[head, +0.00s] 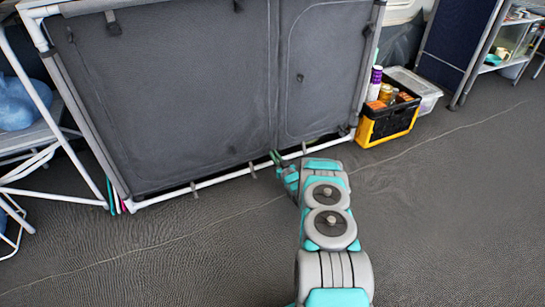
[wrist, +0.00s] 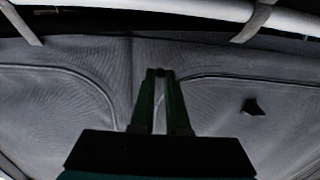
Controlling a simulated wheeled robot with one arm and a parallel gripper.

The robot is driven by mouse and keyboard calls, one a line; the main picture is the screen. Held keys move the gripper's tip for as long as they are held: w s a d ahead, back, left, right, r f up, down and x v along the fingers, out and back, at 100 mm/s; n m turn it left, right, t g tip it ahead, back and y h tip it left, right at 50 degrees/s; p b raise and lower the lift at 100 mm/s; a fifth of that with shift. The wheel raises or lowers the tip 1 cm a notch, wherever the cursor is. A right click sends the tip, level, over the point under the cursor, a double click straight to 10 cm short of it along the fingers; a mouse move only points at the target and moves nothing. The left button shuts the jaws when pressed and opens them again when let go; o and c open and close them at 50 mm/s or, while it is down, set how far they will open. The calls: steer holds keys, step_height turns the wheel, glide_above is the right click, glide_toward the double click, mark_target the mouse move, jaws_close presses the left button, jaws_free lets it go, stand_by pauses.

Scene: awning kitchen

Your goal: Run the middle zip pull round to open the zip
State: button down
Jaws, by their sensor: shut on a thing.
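The fabric cupboard front (head: 190,95) is dark grey with a white tube frame and two panels outlined by zips. My gripper (head: 277,158) is low at the cupboard, near the bottom end of the seam between the panels. In the wrist view its two green fingers (wrist: 160,75) converge on the small dark middle zip pull (wrist: 161,72), beside a rounded zip corner. The fingers cover most of this pull. Another dark pull (wrist: 252,107) hangs apart on the right of the wrist view. In the head view a pull (head: 299,78) shows on the right panel.
A white bottom bar (head: 170,193) with fabric straps runs just below the panels. A yellow and black crate (head: 388,124) of bottles and jars stands right of the cupboard, beside a clear bin (head: 415,88). A white folding frame (head: 40,160) stands left. The floor in front is clear.

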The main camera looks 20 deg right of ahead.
steer(key=shift+d+r, duration=0.1)
steer(key=shift+d, duration=0.1)
steer(key=c, duration=0.9)
jaws_free()
steer(key=shift+d, duration=0.1)
steer(key=s+p, duration=0.1)
steer(key=s, duration=0.6)
steer(key=shift+s, duration=0.4)
